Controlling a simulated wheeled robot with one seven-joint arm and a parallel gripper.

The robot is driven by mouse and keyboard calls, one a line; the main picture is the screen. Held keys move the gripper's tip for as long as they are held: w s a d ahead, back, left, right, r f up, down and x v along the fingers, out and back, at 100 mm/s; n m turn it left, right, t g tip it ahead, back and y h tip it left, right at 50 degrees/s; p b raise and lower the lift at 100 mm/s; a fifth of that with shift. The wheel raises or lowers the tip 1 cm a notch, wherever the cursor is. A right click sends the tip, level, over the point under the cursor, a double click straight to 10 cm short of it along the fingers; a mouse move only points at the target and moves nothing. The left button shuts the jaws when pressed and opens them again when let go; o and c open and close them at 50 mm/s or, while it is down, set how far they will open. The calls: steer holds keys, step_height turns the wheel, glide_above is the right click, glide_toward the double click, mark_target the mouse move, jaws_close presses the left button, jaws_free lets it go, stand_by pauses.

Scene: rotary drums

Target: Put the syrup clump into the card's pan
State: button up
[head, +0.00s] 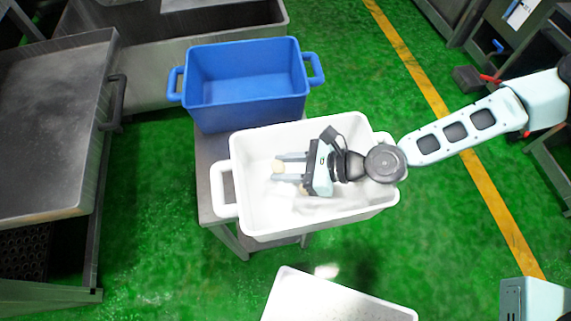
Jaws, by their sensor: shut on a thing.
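My gripper (276,168) reaches down over the white tub (222,185), its fingers pointing left. It is shut on a small tan lump (277,165), which looks like the syrup clump and shows between the fingertips. Whether the held lump touches the tub floor I cannot tell. No card can be made out in this view, so which container is the card's pan is unclear.
A blue tub (245,112) stands behind the white tub on a metal stand (204,207). A white container (290,290) is cut off at the bottom edge. A large grey metal tray (50,130) stands at left. Green floor (450,230) is open at right.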

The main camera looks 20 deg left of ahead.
steer(key=shift+f, duration=0.1)
steer(key=shift+f+b, duration=0.5)
steer(key=shift+b, duration=0.05)
steer(key=o, duration=0.9)
steer(key=shift+o, duration=0.2)
steer(key=shift+r, duration=0.1)
steer(key=shift+r+p, duration=0.25)
steer(key=shift+p, duration=0.05)
steer(key=v, duration=0.7)
steer(key=shift+d+r+b, duration=0.25)
steer(key=shift+r+b, duration=0.05)
steer(key=shift+r, duration=0.1)
